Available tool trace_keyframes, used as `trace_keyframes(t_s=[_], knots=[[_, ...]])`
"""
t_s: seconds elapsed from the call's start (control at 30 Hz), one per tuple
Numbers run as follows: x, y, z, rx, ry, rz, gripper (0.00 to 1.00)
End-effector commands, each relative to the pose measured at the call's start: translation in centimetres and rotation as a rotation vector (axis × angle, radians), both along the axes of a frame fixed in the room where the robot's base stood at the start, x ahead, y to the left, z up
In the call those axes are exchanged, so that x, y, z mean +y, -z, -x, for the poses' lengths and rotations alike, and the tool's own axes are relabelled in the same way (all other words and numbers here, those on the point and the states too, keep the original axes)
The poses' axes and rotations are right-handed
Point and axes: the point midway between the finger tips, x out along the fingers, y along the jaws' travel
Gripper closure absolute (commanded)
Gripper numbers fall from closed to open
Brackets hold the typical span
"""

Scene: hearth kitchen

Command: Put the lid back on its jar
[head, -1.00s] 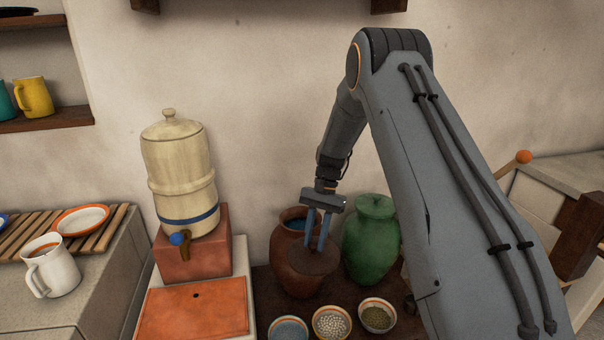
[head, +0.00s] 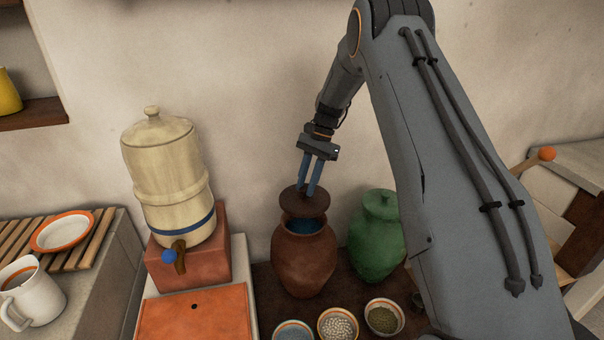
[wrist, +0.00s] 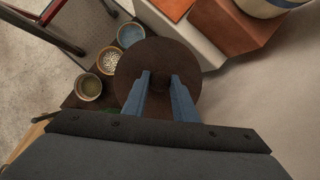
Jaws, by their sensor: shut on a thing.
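The brown clay jar (head: 304,262) stands upright on a dark wooden surface, its mouth partly uncovered with blue showing inside. My gripper (head: 309,188) is shut on the round dark brown lid (head: 303,204) from above. The lid is roughly level and appears above the back part of the jar's mouth; whether it touches the rim I cannot tell. In the wrist view the lid (wrist: 150,54) lies below my fingers (wrist: 160,82), its knob between them, and it hides the jar.
A green lidded jar (head: 376,245) stands close on the right. Small bowls (head: 338,325) sit in front. A cream water dispenser (head: 170,185) on a terracotta block (head: 205,262) stands on the left. The wall is close behind.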

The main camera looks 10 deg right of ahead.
Motion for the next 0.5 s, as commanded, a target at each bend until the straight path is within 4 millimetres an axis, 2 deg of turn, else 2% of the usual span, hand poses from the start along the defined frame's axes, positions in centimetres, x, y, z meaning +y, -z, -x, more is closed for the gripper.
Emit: trace_keyframes(t_s=[0.27, 0.5], knots=[[0.0, 0.6, 0.0, 0.001, -0.001, -0.001, 1.0], [0.0, 2.5, 0.0, 0.0, -0.001, 0.0, 1.0]])
